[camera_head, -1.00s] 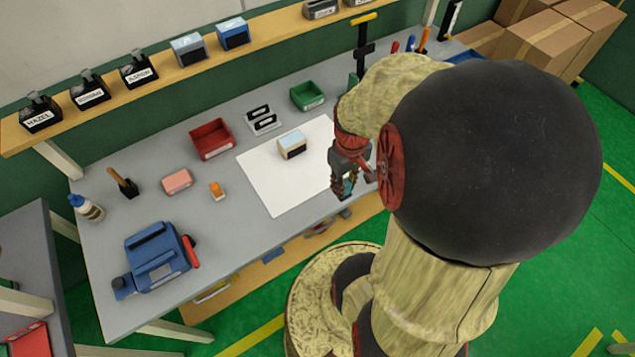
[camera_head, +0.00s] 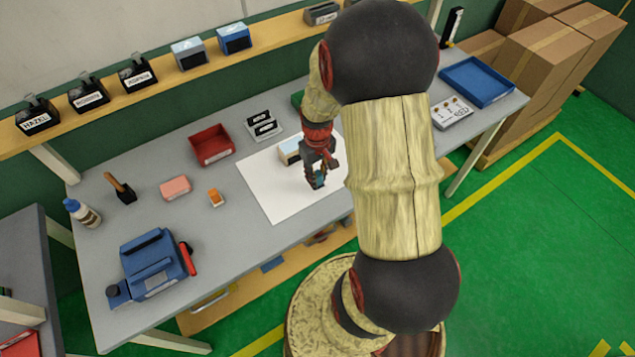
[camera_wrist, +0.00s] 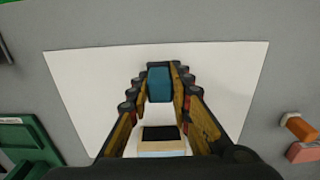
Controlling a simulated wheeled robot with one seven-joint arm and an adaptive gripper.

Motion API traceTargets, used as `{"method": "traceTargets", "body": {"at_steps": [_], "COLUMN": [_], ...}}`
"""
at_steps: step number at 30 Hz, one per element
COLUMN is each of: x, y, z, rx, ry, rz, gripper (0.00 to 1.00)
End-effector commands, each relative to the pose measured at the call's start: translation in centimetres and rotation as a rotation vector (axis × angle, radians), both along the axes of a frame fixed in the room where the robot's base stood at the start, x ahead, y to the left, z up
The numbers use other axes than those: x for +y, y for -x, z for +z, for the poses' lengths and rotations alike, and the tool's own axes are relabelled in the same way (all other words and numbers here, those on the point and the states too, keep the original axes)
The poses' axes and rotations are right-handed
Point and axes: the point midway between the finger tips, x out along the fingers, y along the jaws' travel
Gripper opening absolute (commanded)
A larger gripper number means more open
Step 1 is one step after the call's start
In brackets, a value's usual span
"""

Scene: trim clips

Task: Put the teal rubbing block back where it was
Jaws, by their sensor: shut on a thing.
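The teal rubbing block (camera_wrist: 159,82) sits between the fingertips of my gripper (camera_head: 316,178), which is shut on it. In the head view only a little of the block shows. My gripper hangs above the right part of the white sheet (camera_head: 271,199). A cream block with a light-blue top and a dark face (camera_head: 289,150) stands on the sheet just behind my gripper. It also shows in the wrist view (camera_wrist: 162,148), nearer the camera than the teal block. I cannot tell how high the teal block is above the sheet.
A red bin (camera_head: 211,157), a pink block (camera_head: 175,188), an orange piece (camera_head: 215,198) and a blue machine (camera_head: 152,262) stand left of the sheet. A green bin (camera_wrist: 25,138) is partly hidden by my arm. A blue tray (camera_head: 476,82) lies far right. The sheet's left part is clear.

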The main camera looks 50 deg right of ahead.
Motion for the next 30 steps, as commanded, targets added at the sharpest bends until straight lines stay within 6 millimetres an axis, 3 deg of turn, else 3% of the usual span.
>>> {"method": "traceTargets", "body": {"at_steps": [6,17,18,27,30], "x": [0.1,0.0,0.0,0.0,0.0], "y": [0.1,0.2,0.2,0.2,0.2], "z": [-2.9,-3.2,-3.2,-3.1,-3.1], "rx": [0.003,0.002,0.002,0.002,0.002], "ry": [-0.002,-0.001,-0.001,-0.001,-0.001], "rz": [0.000,-0.001,-0.001,-0.001,-0.001], "gripper": [0.00,0.00,0.21,0.39,0.39]}}
